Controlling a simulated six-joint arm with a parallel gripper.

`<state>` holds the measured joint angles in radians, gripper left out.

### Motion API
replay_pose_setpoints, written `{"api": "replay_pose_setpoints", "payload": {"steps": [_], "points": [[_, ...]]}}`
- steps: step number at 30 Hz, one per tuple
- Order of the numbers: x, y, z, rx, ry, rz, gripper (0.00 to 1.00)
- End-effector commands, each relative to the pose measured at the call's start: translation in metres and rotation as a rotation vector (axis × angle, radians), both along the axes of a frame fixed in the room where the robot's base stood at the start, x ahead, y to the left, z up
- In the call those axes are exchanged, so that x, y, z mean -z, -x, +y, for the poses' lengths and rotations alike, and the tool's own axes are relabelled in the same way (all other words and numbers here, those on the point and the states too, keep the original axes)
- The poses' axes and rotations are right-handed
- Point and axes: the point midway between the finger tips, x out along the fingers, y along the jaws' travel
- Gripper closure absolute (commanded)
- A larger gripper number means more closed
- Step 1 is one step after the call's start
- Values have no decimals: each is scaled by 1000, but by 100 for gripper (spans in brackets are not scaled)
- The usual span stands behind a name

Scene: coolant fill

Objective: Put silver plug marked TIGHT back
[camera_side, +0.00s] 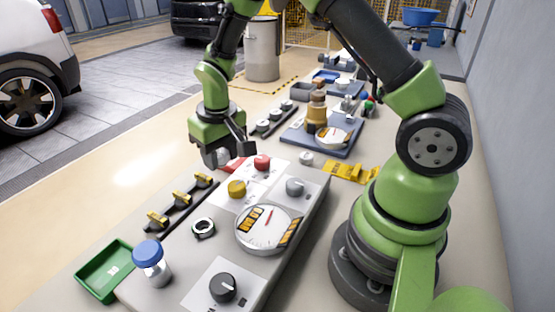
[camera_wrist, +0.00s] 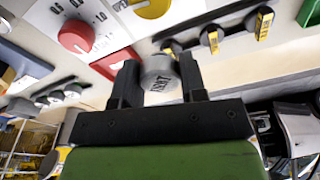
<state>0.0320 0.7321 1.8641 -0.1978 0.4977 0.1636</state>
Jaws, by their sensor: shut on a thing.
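My gripper (camera_side: 226,156) is left of the red knob, over the far left corner of the grey panel (camera_side: 180,262). In the wrist view my gripper (camera_wrist: 158,85) is shut on a silver plug (camera_wrist: 160,72), its round face carrying dark lettering that reads like TIGHT. In the side view the plug is mostly hidden by the jaws. A black-rimmed ring (camera_side: 203,228) with a pale centre sits on the panel, left of the round gauge; I cannot tell if it is an opening.
The panel carries a red knob (camera_side: 262,162), yellow knob (camera_side: 237,188), silver knob (camera_side: 296,187), gauge (camera_side: 268,228), black knob (camera_side: 223,288) and blue-capped bottle (camera_side: 148,258). Yellow-topped switches (camera_side: 178,205) line its left side. A green tray (camera_side: 105,272) lies at front left.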

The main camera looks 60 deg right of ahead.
Motion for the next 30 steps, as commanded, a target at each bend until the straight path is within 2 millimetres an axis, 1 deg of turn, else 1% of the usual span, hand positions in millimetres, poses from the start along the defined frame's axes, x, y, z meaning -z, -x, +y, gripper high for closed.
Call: {"api": "replay_pose_setpoints", "payload": {"steps": [1, 2, 3, 5, 6, 9, 12, 15, 17, 24, 29, 30], "points": [[0, -3, -31, 69, 0, -1, 79], [-1, -3, -47, 101, 0, -1, 79], [-1, -2, -68, 141, 0, 0, 79], [-2, 1, -98, 198, 0, -2, 79], [-3, 5, -116, 233, -2, -1, 79], [-3, 16, -153, 307, -4, -1, 79], [-4, 26, -179, 358, -5, -2, 79], [-4, 32, -194, 386, -6, -3, 79], [1, 35, -198, 393, -7, 0, 79], [44, 36, -200, 396, -8, 1, 79], [59, 35, -200, 396, -6, -2, 79], [65, 36, -199, 396, -8, 0, 79]]}}
